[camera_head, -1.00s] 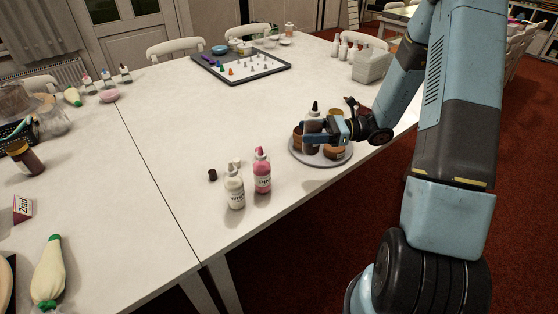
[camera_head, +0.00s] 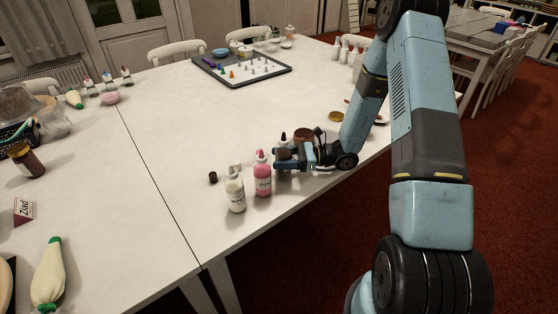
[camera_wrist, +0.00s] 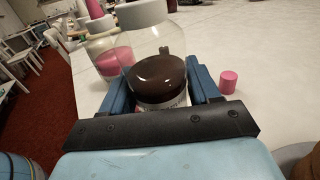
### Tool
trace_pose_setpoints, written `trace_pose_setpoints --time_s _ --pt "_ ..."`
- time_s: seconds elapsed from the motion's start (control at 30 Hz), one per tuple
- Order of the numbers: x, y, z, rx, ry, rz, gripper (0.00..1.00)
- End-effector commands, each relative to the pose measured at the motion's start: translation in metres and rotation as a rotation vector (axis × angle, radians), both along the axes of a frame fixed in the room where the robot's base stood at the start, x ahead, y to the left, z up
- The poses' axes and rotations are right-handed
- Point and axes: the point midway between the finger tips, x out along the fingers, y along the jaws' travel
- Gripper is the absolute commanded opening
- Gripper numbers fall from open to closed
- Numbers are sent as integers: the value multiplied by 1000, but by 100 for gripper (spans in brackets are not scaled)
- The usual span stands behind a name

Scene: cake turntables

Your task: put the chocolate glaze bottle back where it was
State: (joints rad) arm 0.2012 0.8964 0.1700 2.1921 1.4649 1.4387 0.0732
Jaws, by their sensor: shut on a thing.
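The chocolate glaze bottle (camera_head: 283,151) stands upright in my gripper (camera_head: 282,162), just right of the pink bottle (camera_head: 262,177). Its dark tip shows above the fingers; its lower part is hidden by them. In the wrist view, the clear bottle (camera_wrist: 152,45) with dark brown glaze is between my blue fingers (camera_wrist: 160,90). I cannot tell whether its base touches the table. The white bottle (camera_head: 235,191) stands left of the pink one. The pink bottle also shows behind the held bottle in the wrist view (camera_wrist: 115,62).
A pink cap (camera_wrist: 229,82) lies on the table near my gripper. A small dark cap (camera_head: 213,177) lies left of the bottles. A brown cake (camera_head: 303,134) stands just behind my gripper. The table's front edge is close.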

Motion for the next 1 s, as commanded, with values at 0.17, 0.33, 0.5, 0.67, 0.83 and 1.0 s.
trace_pose_setpoints --time_s 0.17,0.33,0.5,0.67,0.83,1.0 --pt "0 0 -9 1 -1 1 46" --pt "0 0 -9 1 -1 1 46" --pt "0 0 -11 1 -1 1 67" --pt "0 0 -11 1 -1 1 82" --pt "0 0 -11 1 -1 1 87" --pt "0 0 -9 1 -1 1 87"
